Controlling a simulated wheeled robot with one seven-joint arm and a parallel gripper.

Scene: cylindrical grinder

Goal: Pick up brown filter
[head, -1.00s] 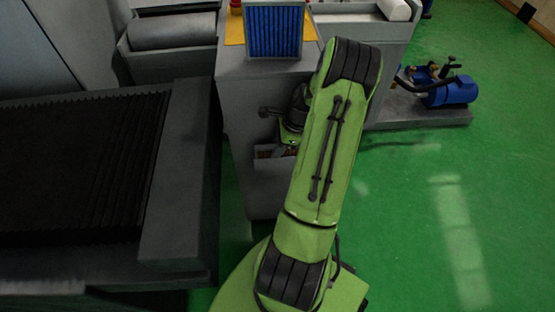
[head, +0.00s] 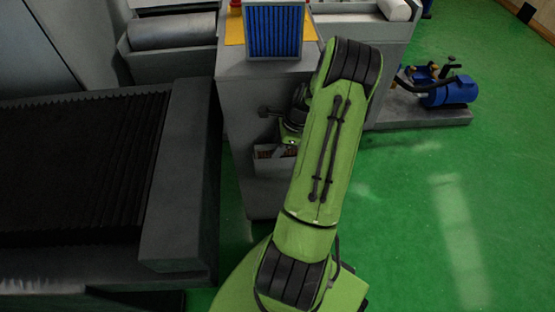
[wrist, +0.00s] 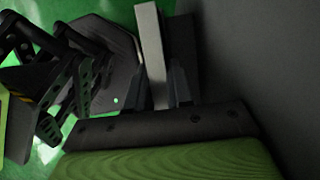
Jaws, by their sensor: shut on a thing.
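My forearm hides part of the filter and most of the gripper.
The grey cabinet (head: 240,115) carries a blue filter panel (head: 274,30) on its top. A grey machine bed (head: 180,190) stands close at the left. Green floor (head: 430,210) lies free at the right.

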